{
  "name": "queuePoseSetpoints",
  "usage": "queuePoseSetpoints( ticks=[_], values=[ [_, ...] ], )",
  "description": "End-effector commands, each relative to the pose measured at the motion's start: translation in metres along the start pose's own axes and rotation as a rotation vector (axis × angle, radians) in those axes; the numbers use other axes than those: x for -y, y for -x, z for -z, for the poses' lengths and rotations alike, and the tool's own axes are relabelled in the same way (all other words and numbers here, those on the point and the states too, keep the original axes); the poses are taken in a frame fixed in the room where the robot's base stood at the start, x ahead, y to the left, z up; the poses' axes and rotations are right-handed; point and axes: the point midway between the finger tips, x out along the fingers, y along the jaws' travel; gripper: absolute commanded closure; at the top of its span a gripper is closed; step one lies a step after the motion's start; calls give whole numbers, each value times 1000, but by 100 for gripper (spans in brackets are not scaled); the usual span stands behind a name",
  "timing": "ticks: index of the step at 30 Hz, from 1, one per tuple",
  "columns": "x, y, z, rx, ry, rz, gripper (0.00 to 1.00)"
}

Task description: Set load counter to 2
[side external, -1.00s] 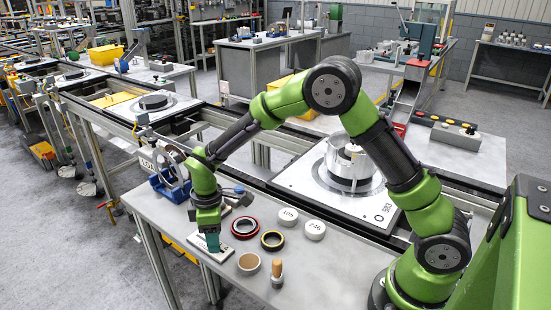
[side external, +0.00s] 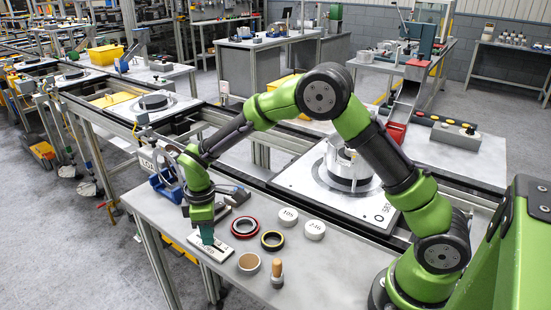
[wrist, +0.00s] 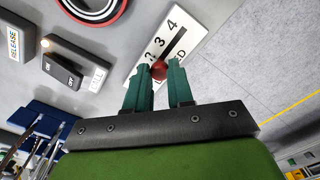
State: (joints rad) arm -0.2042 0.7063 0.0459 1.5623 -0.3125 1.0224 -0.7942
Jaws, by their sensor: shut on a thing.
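The load counter is a white plate (wrist: 195,40) marked LOAD with a black slot and printed numbers, 4, 3 and 2 legible in the wrist view. Its red ball knob (wrist: 159,70) sits between my gripper's green fingertips (wrist: 164,68). My gripper is shut on the knob. The knob shows near the 2, but the fingers hide the lower end of the scale, so I cannot tell its exact mark. In the side view my gripper (side external: 207,238) points down onto the plate (side external: 219,252) at the table's front edge.
A CALL switch box (wrist: 62,68) and a RELEASE plate (wrist: 14,45) lie beside the counter. A red-and-black ring (side external: 245,228), a dark yellow-edged ring (side external: 272,241), a round cup (side external: 249,263) and a wooden-handled tool (side external: 277,272) stand to the right.

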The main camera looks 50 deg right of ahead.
Motion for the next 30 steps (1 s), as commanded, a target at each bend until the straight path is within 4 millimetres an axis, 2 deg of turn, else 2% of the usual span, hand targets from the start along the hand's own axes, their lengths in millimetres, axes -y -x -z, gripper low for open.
queuePoseSetpoints(
  ticks=[7, 8, 13, 23, 26, 30],
  values=[
    [-1, 1, 1, -2, 2, -1, 100],
    [-1, 1, 1, -2, 2, -1, 76],
    [-1, 1, 1, -2, 1, -1, 52],
    [-1, 3, 1, -2, 1, -1, 52],
    [-1, 13, 1, -3, 0, -2, 52],
    [-1, 40, 2, -7, 1, -4, 52]
  ],
)
